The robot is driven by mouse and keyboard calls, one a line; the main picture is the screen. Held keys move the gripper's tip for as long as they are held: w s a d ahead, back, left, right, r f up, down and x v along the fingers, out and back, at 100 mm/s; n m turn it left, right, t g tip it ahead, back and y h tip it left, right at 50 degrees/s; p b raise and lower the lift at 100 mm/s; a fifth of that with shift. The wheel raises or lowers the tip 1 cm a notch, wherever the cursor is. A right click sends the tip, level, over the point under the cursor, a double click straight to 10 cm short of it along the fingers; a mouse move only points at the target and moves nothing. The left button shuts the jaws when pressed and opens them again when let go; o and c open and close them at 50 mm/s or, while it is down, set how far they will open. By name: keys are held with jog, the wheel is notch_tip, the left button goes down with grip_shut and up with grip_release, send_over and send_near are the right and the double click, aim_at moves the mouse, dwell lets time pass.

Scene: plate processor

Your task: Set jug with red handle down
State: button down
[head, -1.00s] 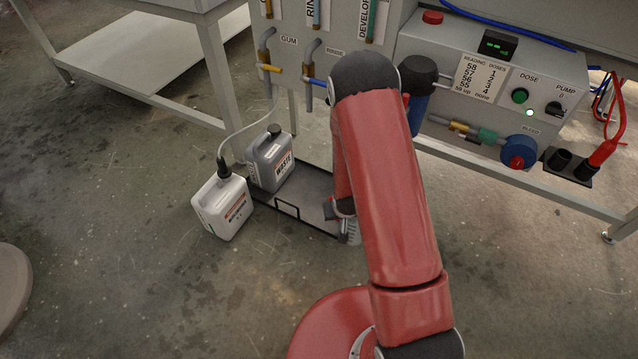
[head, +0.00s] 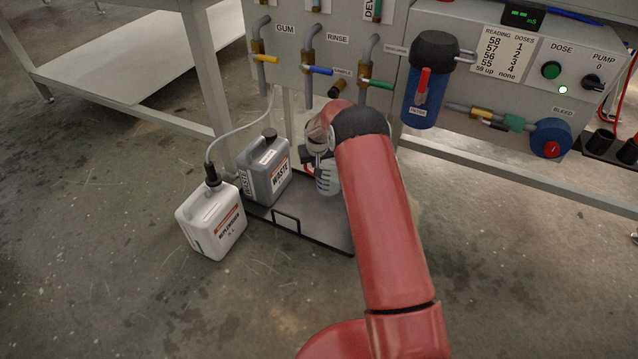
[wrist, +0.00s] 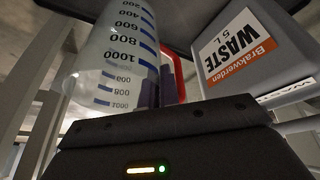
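The jug with red handle (head: 327,178) is clear plastic with a blue measuring scale. In the head view it is upright over the back part of the dark tray (head: 325,238), right of the grey waste canister (head: 268,172). In the wrist view the jug (wrist: 118,50) shows upside down, with its red handle (wrist: 178,78) beside the finger ends. My gripper (head: 318,150) is at the jug and appears shut on its handle; the fingers (wrist: 155,92) are partly hidden. I cannot tell whether the jug's base touches the tray.
A white replenisher canister (head: 212,222) with a hose stands left of the tray. Above are the gum and rinse taps (head: 308,65) and a blue filter (head: 422,95). A table leg (head: 207,75) stands at the left. The front floor is clear.

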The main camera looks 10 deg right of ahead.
notch_tip(320, 180, down, 6)
jog(key=shift+f+b, duration=0.15)
jog(key=shift+b, duration=0.3)
jog(key=c, duration=1.7)
grip_release()
